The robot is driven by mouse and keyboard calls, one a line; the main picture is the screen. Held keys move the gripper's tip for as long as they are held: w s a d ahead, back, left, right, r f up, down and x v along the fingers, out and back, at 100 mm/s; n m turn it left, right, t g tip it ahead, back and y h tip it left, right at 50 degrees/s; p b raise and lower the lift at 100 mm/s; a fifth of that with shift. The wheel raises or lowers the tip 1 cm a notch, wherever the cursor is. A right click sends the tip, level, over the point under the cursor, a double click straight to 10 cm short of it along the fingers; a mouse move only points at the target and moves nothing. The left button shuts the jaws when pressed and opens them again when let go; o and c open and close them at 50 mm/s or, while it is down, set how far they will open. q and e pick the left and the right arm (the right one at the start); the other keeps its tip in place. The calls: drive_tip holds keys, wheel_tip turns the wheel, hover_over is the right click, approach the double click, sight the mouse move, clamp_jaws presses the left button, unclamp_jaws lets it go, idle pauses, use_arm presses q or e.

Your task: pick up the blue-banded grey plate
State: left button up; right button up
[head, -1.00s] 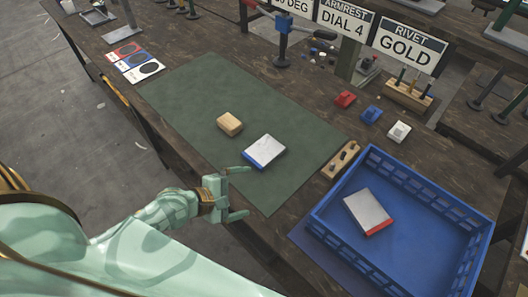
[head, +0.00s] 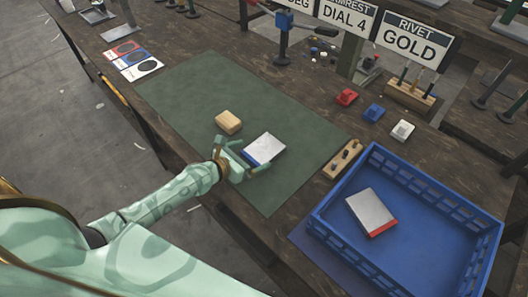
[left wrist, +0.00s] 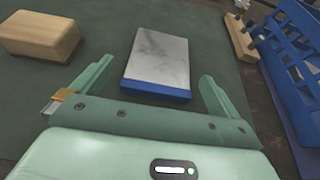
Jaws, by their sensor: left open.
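The blue-banded grey plate (head: 264,148) lies flat on the green mat (head: 190,95). It also shows in the left wrist view (left wrist: 158,58), its blue band facing my gripper. My left gripper (head: 250,158) is at the plate's near side, low over the mat. In the left wrist view the open jaws (left wrist: 155,85) stand one on each side of the plate's banded end, with a gap on both sides. Nothing is held. My right gripper is not in view.
A wooden block (head: 228,122) lies just left of the plate. A blue crate (head: 400,175) at the right holds a red-banded grey plate (head: 371,211). A wooden peg holder (head: 343,160) stands between mat and crate. Red, blue and white small parts lie behind.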

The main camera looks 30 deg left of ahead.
sight(262, 150)
use_arm(q)
drive_tip(key=b+x, duration=0.2)
drive_tip(key=x, duration=0.3)
drive_tip(key=shift+w+d, duration=0.1)
drive_tip(key=c, duration=1)
drive_tip(key=shift+r, duration=0.15)
drive_tip(key=c, duration=0.4)
drive_tip(key=shift+o, duration=0.2)
